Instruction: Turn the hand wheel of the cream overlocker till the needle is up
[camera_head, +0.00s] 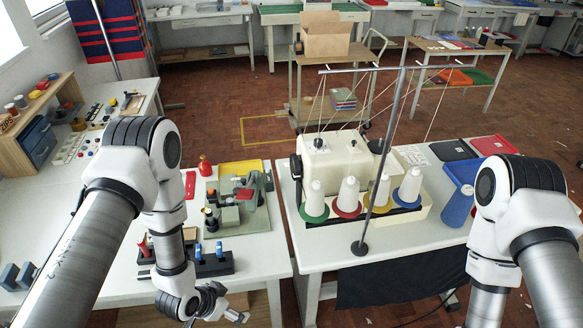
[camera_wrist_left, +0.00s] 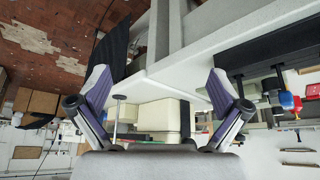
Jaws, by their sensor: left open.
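The cream overlocker (camera_head: 338,158) stands on the right-hand white table, with several thread cones along its near side. A dark round part that looks like its hand wheel (camera_head: 296,166) is on its left side. The needle cannot be seen from here. My left gripper (camera_head: 236,303) is open and empty, low at the front edge of the left table, well in front of and left of the overlocker. In the left wrist view the left gripper's fingers (camera_wrist_left: 160,92) are spread apart, with a cream block, probably the overlocker (camera_wrist_left: 158,116), far beyond them. My right gripper is outside the view.
A thread stand pole (camera_head: 382,160) rises in front of the overlocker. A blue bin (camera_head: 457,205) stands right of it. On the left table are a green-grey machine (camera_head: 240,195) and a black tool holder (camera_head: 208,267). A narrow gap separates the two tables.

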